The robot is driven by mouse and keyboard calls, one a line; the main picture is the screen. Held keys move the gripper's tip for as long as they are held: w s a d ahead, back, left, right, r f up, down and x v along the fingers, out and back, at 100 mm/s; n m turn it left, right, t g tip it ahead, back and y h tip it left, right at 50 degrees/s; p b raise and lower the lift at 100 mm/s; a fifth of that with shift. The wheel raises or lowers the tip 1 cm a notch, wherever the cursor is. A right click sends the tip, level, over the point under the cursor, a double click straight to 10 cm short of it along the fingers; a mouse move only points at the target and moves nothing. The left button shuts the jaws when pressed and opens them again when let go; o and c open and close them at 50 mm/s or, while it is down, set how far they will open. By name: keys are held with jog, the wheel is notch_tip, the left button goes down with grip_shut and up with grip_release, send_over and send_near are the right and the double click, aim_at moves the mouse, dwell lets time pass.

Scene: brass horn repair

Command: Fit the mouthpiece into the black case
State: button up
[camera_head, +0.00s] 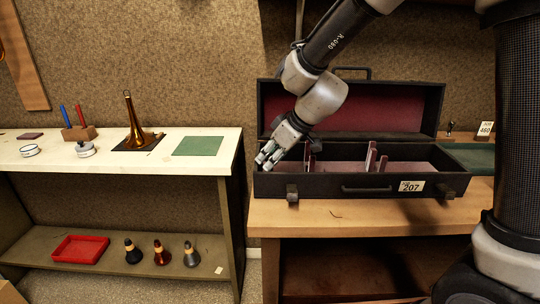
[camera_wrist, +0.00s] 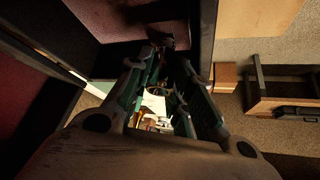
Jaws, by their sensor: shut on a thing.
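The black case (camera_head: 330,187) stands open on the right-hand bench, with its red-lined lid (camera_head: 380,107) raised at the back. My gripper (camera_head: 268,157) is at the left end of the case, low by its front left corner, pointing down. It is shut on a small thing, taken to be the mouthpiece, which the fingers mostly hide. In the wrist view the fingertips of my gripper (camera_wrist: 168,50) come close together beside the dark case wall, and only a dark bit shows between them. I cannot tell whether the mouthpiece touches the case.
Upright dividers (camera_head: 371,157) stand inside the case. A white-topped bench (camera_head: 100,168) at left carries a brass horn part (camera_head: 134,125) and a green mat (camera_head: 198,146). A red tray (camera_head: 80,249) and several mutes (camera_head: 162,252) sit on its lower shelf. A gap separates the benches.

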jog(key=shift+f, duration=0.2)
jog(key=o, duration=1)
jog(key=shift+o, duration=0.2)
jog(key=shift+f, duration=0.1)
jog(key=v, duration=1.2)
